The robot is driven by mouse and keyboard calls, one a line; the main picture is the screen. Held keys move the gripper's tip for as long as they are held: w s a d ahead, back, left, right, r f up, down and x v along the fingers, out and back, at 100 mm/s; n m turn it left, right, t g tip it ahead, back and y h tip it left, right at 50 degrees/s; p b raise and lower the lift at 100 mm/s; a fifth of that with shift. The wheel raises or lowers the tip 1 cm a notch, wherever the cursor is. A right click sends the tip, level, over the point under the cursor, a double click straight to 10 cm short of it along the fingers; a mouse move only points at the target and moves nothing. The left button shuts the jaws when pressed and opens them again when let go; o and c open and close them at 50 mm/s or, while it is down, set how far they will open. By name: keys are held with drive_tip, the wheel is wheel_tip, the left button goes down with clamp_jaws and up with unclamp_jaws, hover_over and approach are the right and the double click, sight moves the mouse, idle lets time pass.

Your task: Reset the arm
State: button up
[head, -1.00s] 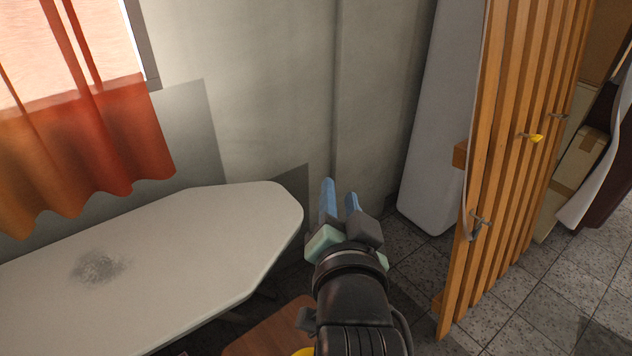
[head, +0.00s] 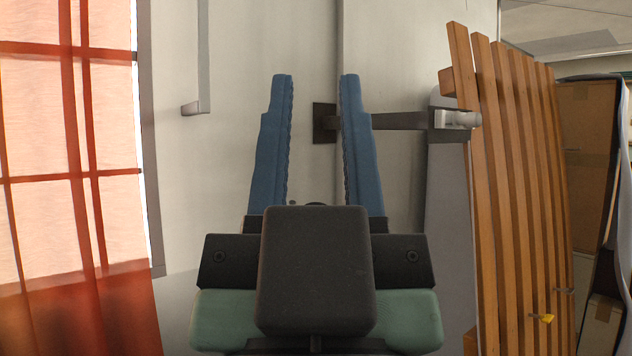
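An orange-red curtain (head: 70,180) hangs at a window on the left. A slatted wooden panel (head: 515,180) stands on the right, with cardboard boxes (head: 585,170) behind it. A metal bracket (head: 400,121) juts from the wall behind the fingers.

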wheel_tip(320, 180, up, 26)
drive_tip(key=p, duration=2.5)
drive_tip(key=shift+r+p, duration=0.25)
drive_tip(key=shift+p, duration=0.15)
drive_tip(key=shift+a, duration=0.1)
